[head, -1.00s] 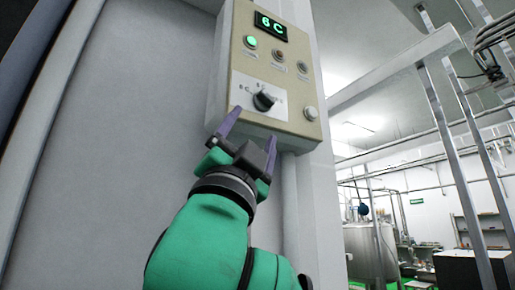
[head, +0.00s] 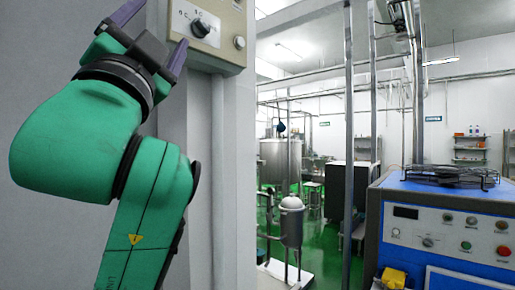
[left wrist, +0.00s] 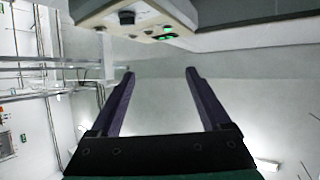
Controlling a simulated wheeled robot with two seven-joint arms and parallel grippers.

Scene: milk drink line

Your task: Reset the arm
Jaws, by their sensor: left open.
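My left gripper (head: 152,35) is at the upper left of the head view, beside the left edge of the beige control panel (head: 224,52). Its purple fingers are apart with nothing between them, also in the left wrist view (left wrist: 159,73). The black knob (head: 201,29) on the panel is clear of the fingers in the head view. The panel's upper part is cut off there. In the left wrist view the control box (left wrist: 150,17) shows at the top, beyond the fingertips. My right gripper is not in view.
A grey wall (head: 30,235) stands behind my left arm. A blue machine (head: 385,215) with buttons is at the right, with a yellow item (head: 393,278) at its front. A steel tank (head: 278,160), a small vessel (head: 291,225) and posts stand farther back over green floor.

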